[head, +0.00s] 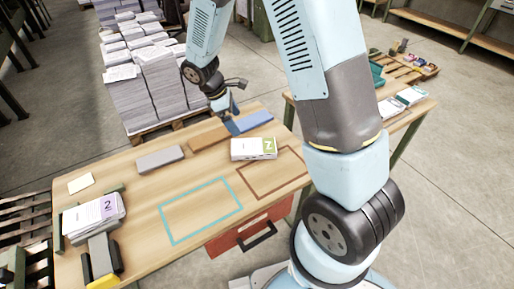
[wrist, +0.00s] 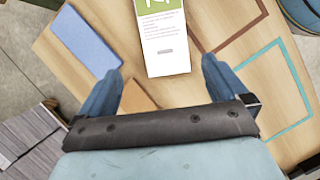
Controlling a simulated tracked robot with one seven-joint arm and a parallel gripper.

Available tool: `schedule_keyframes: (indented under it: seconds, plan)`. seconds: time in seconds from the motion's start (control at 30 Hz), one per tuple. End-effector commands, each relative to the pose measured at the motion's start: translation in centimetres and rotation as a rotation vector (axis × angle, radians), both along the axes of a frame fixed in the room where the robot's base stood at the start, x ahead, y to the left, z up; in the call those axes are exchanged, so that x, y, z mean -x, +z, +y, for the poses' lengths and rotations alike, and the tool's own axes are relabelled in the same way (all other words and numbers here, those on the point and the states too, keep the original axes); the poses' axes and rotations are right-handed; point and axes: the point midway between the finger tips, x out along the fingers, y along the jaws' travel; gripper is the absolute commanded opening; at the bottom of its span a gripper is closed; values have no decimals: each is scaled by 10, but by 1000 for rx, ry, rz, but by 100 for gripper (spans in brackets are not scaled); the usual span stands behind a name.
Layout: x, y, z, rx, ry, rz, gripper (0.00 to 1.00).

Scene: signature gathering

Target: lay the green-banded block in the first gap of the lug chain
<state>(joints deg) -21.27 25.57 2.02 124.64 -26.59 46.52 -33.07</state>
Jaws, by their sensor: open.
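The green-banded block (head: 254,149), a white booklet-like stack with a green label, lies flat on the wooden table, touching or near the brown outlined rectangle. In the wrist view the block (wrist: 166,45) lies ahead of the fingertips, its near end between them in the picture. My gripper (head: 232,118) is open and empty at the table's far side, beyond the block; its two blue fingers (wrist: 162,75) are spread apart. Dark green upright pieces (head: 58,230) at the table's left end may be the lug chain; I cannot make out its gaps clearly.
A purple-labelled white block (head: 93,218) lies among the upright pieces at left. Grey (head: 160,158), brown (head: 207,139) and blue (head: 254,121) slabs line the far side. A teal outlined rectangle (head: 200,210) is empty. Paper stacks (head: 145,90) stand behind the table.

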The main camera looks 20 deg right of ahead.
Motion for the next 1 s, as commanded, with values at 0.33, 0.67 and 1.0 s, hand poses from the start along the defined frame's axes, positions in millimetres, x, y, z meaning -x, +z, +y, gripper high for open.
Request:
schedule_keyframes:
  seconds: [0.33, 0.67, 1.0]
  plan:
    - [6, -51, -21, 3, 0, 5, 100]
    - [8, -77, -31, 1, 1, 1, 100]
    - [15, -111, -51, 2, 0, 3, 100]
